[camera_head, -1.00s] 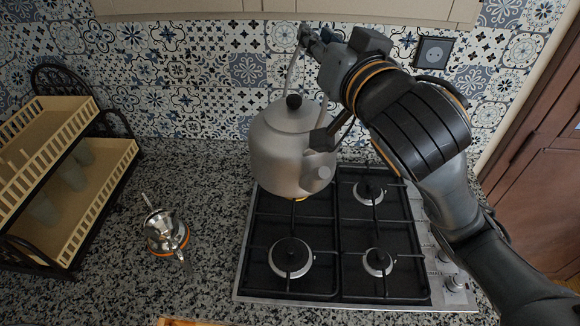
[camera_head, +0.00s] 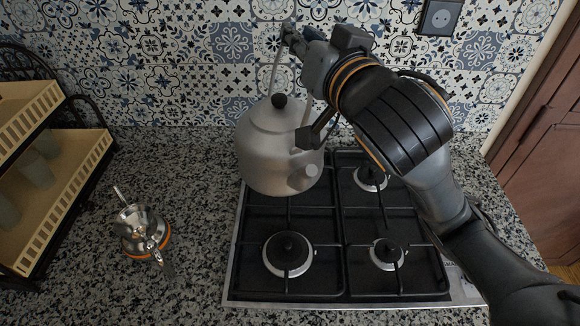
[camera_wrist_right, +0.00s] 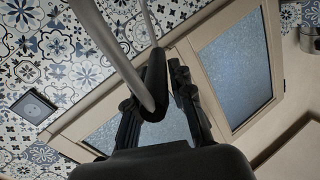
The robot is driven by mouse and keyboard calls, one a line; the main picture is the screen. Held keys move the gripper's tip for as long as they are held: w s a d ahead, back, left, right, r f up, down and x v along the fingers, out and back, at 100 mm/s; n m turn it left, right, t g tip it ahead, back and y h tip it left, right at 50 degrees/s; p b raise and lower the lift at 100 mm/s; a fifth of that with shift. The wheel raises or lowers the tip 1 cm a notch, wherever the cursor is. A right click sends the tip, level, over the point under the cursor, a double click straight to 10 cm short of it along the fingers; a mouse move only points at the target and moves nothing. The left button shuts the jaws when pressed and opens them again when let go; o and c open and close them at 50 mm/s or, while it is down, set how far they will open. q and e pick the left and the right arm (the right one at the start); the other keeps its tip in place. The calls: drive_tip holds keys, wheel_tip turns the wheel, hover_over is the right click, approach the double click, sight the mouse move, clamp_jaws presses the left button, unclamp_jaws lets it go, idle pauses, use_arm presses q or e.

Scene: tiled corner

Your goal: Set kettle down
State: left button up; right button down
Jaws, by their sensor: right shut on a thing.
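The grey kettle (camera_head: 268,152) with a black lid knob is at the back left of the gas stove (camera_head: 335,222). It covers the back left burner; I cannot tell whether its base touches the grate. My right gripper (camera_head: 292,38) is at the top of the kettle's tall handle, shut on it. In the right wrist view the handle (camera_wrist_right: 128,72) runs between the fingers of the right gripper (camera_wrist_right: 160,80). The kettle looks about upright. My left gripper is not in view.
A small silver pot (camera_head: 140,228) stands on an orange-rimmed base on the speckled counter (camera_head: 190,270). A two-tier rack (camera_head: 60,195) with cups is at the left. The tiled wall (camera_head: 190,60) is close behind the kettle. The front burners are bare.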

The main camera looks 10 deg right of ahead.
drive_tip(key=w+d+f+p, duration=0.2)
drive_tip(key=w+d+f, duration=0.2)
drive_tip(key=w+f, duration=0.9)
drive_tip(key=shift+w+p, duration=0.15)
drive_tip(key=shift+p, duration=0.25)
drive_tip(key=shift+f+b, duration=0.3)
drive_tip(key=c, duration=1.2)
unclamp_jaws()
drive_tip(key=shift+o, duration=0.2)
